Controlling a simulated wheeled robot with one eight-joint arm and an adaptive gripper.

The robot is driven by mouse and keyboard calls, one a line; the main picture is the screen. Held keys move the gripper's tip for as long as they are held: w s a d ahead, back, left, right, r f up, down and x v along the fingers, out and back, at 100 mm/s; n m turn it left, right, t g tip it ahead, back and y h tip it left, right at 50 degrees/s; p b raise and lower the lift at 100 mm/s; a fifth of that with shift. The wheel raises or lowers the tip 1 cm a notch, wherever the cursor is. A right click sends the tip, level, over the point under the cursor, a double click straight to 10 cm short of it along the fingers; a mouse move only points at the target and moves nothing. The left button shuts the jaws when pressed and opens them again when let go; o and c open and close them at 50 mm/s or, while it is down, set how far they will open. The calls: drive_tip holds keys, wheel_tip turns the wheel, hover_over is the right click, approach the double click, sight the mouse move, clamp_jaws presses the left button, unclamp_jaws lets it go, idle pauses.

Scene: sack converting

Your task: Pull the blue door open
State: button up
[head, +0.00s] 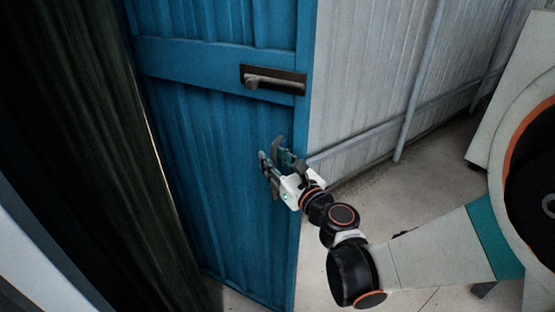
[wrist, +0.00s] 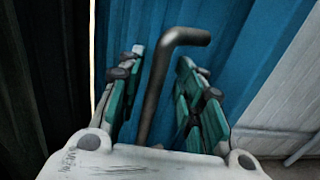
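The blue door (head: 215,150), with vertical ribs, fills the middle left of the head view; its blue panel also shows in the wrist view (wrist: 240,45). A grey lever (head: 272,82) on a dark plate is on its upper part. My gripper (head: 275,160) is lower, close to the door face near its right edge. In the wrist view, my gripper's fingers (wrist: 160,95) stand apart on both sides of a dark bent bar handle (wrist: 155,90). Gaps show between the bar and both fingers. The bar's lower end is hidden behind the gripper body.
A dark ribbed panel (head: 85,150) stands left of the door, with a thin bright gap between them. A pale corrugated wall (head: 370,70) with grey pipes (head: 418,80) is on the right. Bare concrete floor (head: 430,165) lies below it.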

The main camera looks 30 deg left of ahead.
drive_tip(key=v, duration=1.2)
idle(0.3)
